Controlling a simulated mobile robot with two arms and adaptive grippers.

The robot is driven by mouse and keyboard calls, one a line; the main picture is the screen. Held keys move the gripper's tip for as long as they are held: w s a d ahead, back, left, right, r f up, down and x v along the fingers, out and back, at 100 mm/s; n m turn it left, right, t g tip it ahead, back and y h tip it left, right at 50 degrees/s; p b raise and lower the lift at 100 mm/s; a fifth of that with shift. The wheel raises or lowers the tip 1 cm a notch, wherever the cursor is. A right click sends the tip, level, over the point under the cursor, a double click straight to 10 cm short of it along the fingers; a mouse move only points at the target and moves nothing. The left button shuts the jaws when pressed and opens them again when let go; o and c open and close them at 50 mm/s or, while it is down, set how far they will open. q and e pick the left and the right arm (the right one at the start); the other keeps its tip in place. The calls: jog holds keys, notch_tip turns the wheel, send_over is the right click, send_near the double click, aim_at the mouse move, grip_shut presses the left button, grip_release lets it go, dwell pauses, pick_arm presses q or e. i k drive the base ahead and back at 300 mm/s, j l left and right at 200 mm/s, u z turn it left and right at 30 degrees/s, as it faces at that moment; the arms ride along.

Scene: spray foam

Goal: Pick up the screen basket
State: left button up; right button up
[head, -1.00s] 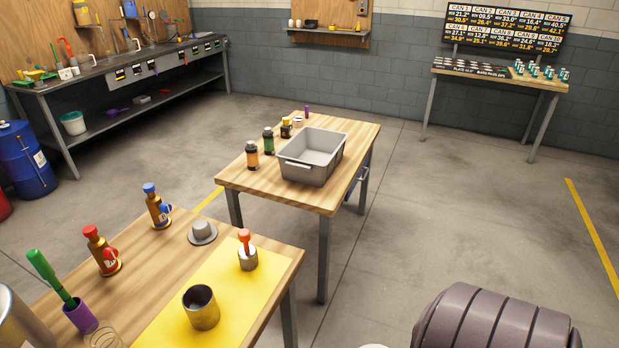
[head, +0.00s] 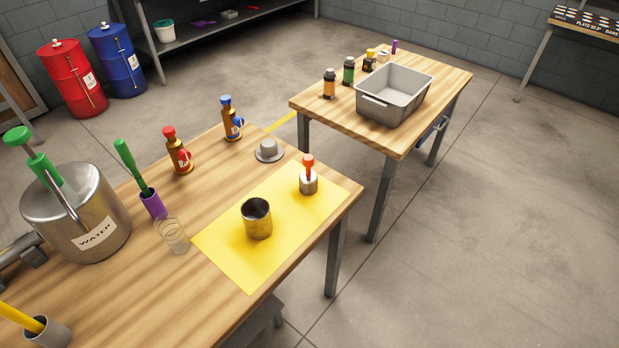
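A small see-through, wire-like cup (head: 172,236) stands on the near wooden table, left of the yellow mat; it may be the screen basket, but its mesh is too fine to tell. A dark metal cup (head: 257,219), open at the top and empty-looking, stands on the yellow mat (head: 250,270). Neither of my grippers shows in the head view, and nothing is seen touching these things.
A steel water tank (head: 85,215) with a green-handled pump, a purple holder (head: 153,204), two bottles (head: 178,152), a grey lid-like disc (head: 268,151) and an orange-knobbed piece (head: 308,180) crowd the near table. A grey bin (head: 395,95) stands on the far table. Floor at right is open.

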aim_at(308, 179)
jog(key=i+l, duration=0.15)
jog(key=l, duration=0.2)
jog(key=i+l, duration=0.15)
jog(key=l, duration=0.15)
jog(key=i+l, duration=0.15)
jog(key=l, duration=0.2)
jog(key=i+l, duration=0.15)
jog(key=l, duration=0.15)
jog(key=i+l, duration=0.15)
jog(key=l, duration=0.2)
